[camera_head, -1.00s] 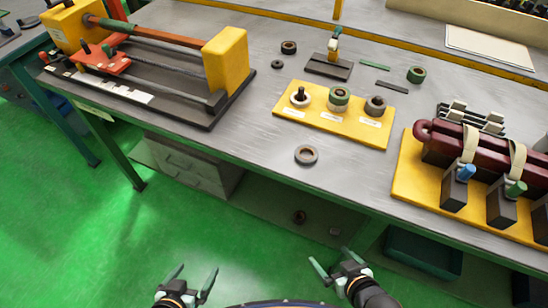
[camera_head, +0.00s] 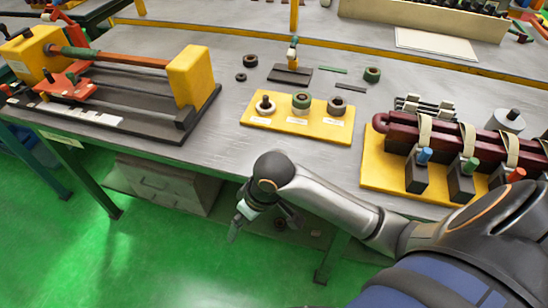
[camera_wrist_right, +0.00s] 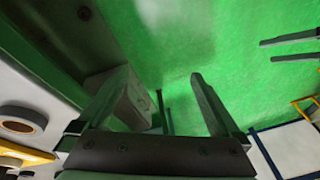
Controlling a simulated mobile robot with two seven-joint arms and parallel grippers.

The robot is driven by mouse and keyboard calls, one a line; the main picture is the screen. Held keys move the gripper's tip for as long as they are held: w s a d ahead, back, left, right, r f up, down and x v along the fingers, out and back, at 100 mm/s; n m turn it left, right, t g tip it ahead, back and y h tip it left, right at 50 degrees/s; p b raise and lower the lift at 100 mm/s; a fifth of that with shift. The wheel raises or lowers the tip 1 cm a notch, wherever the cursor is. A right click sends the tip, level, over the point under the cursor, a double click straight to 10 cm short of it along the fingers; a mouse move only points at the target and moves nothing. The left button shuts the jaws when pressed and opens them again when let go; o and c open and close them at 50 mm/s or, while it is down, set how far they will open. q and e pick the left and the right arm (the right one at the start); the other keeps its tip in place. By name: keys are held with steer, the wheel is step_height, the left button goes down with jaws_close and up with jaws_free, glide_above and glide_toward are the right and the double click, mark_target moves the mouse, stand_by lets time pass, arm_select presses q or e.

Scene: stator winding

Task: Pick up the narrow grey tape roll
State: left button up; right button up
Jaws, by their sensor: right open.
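The narrow grey tape roll is not visible in the head view, where my right arm covers its place near the table's front edge. In the right wrist view a flat grey roll with a brown core (camera_wrist_right: 38,117) lies on the table at the left edge. My right gripper (camera_head: 234,235) hangs in front of the table edge, pointing down, apart from the roll. In the wrist view its fingers (camera_wrist_right: 161,76) are spread and empty over the green floor. Two fingers of my left gripper (camera_wrist_right: 275,50) show apart at the wrist view's right edge.
A yellow board (camera_head: 257,122) holds several rolls on the table. Behind it are a dark roll (camera_head: 250,62), a small dark ring (camera_head: 240,77) and a green roll (camera_head: 372,74). A winding fixture (camera_head: 192,82) stands left, a maroon coil fixture (camera_head: 372,172) right.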

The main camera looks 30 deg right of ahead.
steer(key=w+d+r+m+g+h, duration=0.1)
steer(key=w+d+r+m, duration=0.2)
steer(key=w+d+r, duration=0.4)
steer(key=w+d+r+m+g+h, duration=0.1)
steer(key=w+d+r+m+h, duration=0.2)
steer(key=d+r, duration=0.55)
steer(key=shift+y, duration=0.7)
steer(key=f, duration=0.4)
steer(key=w+f, duration=0.1)
steer(key=f, duration=0.7)
steer(key=shift+w+d+f, duration=0.1)
steer(key=shift+w+f, duration=0.2)
steer(key=shift+f, duration=0.1)
steer(key=shift+c, duration=0.2)
steer(key=c, duration=1.3)
steer(key=shift+o, duration=0.2)
steer(key=shift+r, duration=0.15)
